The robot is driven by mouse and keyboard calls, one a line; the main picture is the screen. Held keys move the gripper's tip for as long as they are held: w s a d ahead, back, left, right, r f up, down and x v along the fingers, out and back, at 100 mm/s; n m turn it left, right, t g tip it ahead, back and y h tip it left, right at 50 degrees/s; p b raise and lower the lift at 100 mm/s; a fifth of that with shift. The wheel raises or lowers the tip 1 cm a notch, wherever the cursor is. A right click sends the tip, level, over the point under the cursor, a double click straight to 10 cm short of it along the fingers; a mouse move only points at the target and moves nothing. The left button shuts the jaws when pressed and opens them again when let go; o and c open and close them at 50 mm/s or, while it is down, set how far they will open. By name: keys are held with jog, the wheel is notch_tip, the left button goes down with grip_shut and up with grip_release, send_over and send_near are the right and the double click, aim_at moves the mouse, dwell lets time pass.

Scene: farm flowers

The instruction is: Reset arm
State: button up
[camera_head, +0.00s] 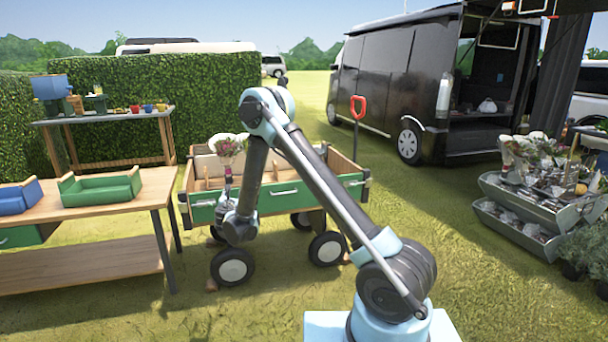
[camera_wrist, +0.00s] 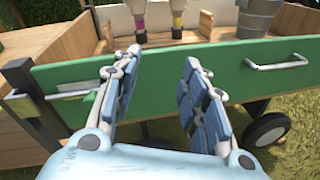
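My gripper (camera_head: 226,203) hangs at the end of my bent arm, in front of the near side of the green and wooden cart (camera_head: 292,196). In the wrist view my gripper (camera_wrist: 162,58) is open, its two blue-padded fingers apart with nothing between them. The cart's green side panel (camera_wrist: 232,76) lies just beyond the fingers. Inside the cart stand two slim items with a pink band (camera_wrist: 140,24) and a yellow band (camera_wrist: 178,20); their tops are cut off. A bunch of flowers (camera_head: 228,146) shows above the cart in the head view.
A wooden table (camera_head: 105,204) with a green tray (camera_head: 100,188) and a blue tray (camera_head: 18,197) stands left. A grey bucket (camera_wrist: 258,18) sits in the cart. A black van (camera_head: 385,75) and a tiered flower stand (camera_head: 520,205) are right. Grass between is open.

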jog(key=w+d+r+m+g+h, duration=0.15)
jog(key=d+r+m, duration=0.3)
jog(key=d, duration=0.55)
jog(key=d+r+m+g+h, duration=0.1)
jog(key=d+r+m+h, duration=0.25)
jog(key=d+r, duration=0.45)
jog(key=s+d+r+m+g, duration=0.1)
jog(key=s+d+m+g, duration=0.15)
jog(key=d, duration=0.45)
jog(key=s+d+r+m+g+h, duration=0.1)
jog(key=s+d+r+m, duration=0.1)
jog(key=s+d+m, duration=0.35)
jog(key=s+d+r+m+g, duration=0.1)
jog(key=s+d, duration=0.1)
jog(key=d, duration=0.7)
jog(key=s+d+f+m+g, duration=0.1)
jog(key=s+d+m+g, duration=0.1)
jog(key=s+d+m, duration=0.6)
jog(key=s+d+m+g, duration=0.15)
jog(key=s+d, duration=0.35)
jog(key=s, duration=0.7)
jog(key=s+f+m+g+y, duration=0.1)
jog(key=s+f+m, duration=0.3)
jog(key=s, duration=0.6)
jog(key=s+f+m+g+y, duration=0.2)
jog(key=s+f+m+g, duration=0.1)
jog(key=s, duration=0.6)
jog(key=shift+s+f+m+y, duration=0.3)
jog(key=shift+s+f+m, duration=0.05)
jog(key=shift+s, duration=0.05)
